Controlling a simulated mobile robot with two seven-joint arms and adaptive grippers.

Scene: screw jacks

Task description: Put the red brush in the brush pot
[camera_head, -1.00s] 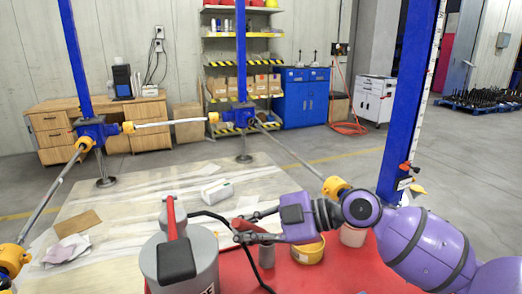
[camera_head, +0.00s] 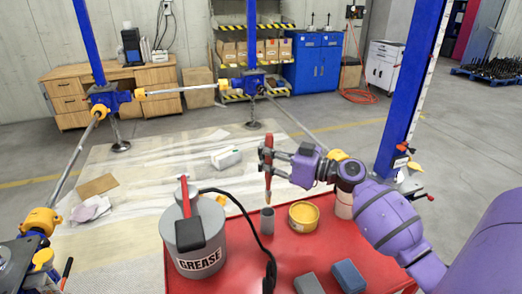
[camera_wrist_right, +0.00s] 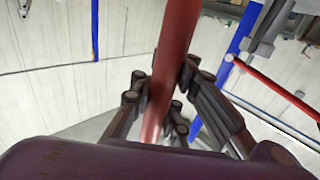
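The red brush (camera_head: 267,160) stands nearly upright in my right gripper (camera_head: 270,162), which is shut around its handle. The brush's lower end hangs just above a small grey cup (camera_head: 267,220), which looks like the brush pot, on the red table top. I cannot tell whether its tip is inside the rim. In the right wrist view the red handle (camera_wrist_right: 172,70) runs between the fingers of my right gripper (camera_wrist_right: 160,100). The pot cannot be made out there. My left gripper is not clearly seen.
A grey grease can (camera_head: 195,240) with a black hose stands left of the cup on the red table (camera_head: 285,268). A yellow tub (camera_head: 304,216) and a pale cup (camera_head: 344,204) stand to its right. Two blocks (camera_head: 348,276) lie in front. A blue post (camera_head: 410,90) rises at right.

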